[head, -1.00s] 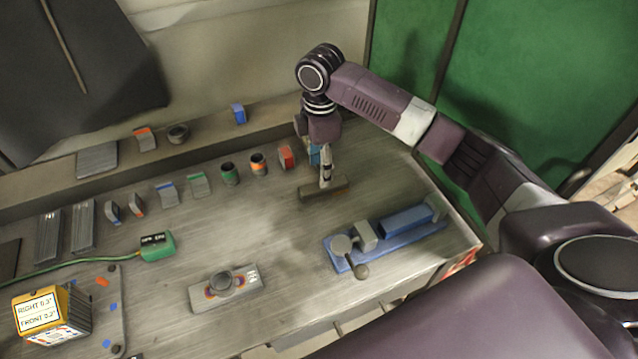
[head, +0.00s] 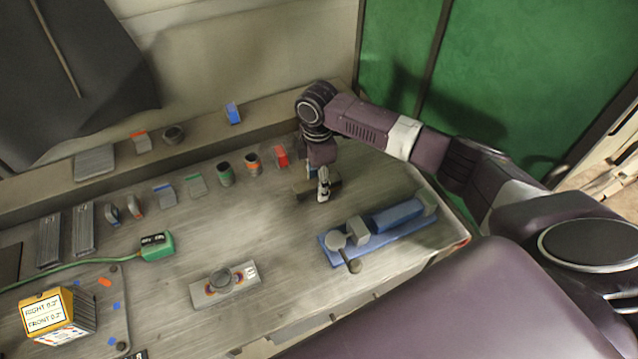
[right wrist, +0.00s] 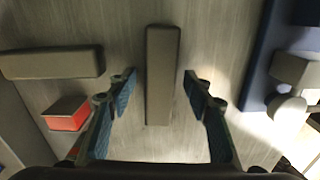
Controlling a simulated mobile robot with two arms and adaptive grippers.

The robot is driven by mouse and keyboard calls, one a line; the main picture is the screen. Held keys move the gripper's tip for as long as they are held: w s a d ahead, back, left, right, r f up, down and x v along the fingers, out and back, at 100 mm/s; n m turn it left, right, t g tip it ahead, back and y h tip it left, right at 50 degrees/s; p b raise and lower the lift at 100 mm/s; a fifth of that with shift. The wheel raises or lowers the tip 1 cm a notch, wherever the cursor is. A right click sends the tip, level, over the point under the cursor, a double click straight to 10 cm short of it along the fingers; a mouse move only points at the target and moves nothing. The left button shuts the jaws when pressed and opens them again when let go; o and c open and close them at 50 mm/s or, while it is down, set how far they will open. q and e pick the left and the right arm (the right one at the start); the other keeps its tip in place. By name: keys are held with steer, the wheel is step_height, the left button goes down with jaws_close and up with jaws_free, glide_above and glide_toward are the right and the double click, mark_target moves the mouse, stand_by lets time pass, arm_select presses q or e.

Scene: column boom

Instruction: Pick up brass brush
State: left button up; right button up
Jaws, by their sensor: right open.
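The brush (head: 303,190) is a plain grey-brown bar lying flat on the bench, partly hidden by my right gripper in the head view. In the right wrist view the brush (right wrist: 163,72) runs lengthwise up the middle of the picture; no bristles show. My right gripper (head: 323,195) is low over it, pointing down. Its jaws (right wrist: 160,86) are open, with blue-padded fingers on both sides of the bar and a clear gap to each. My left gripper is not in view.
A blue vise-like fixture (head: 395,219) stands right of the brush. A red block (head: 282,157) and several small cups and blocks line the left and back. In the wrist view a rounded tan bar (right wrist: 52,63) lies left. Bare bench lies in front.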

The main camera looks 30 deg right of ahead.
steer(key=shift+f, duration=0.25)
stand_by(0.3)
jaws_close()
stand_by(0.4)
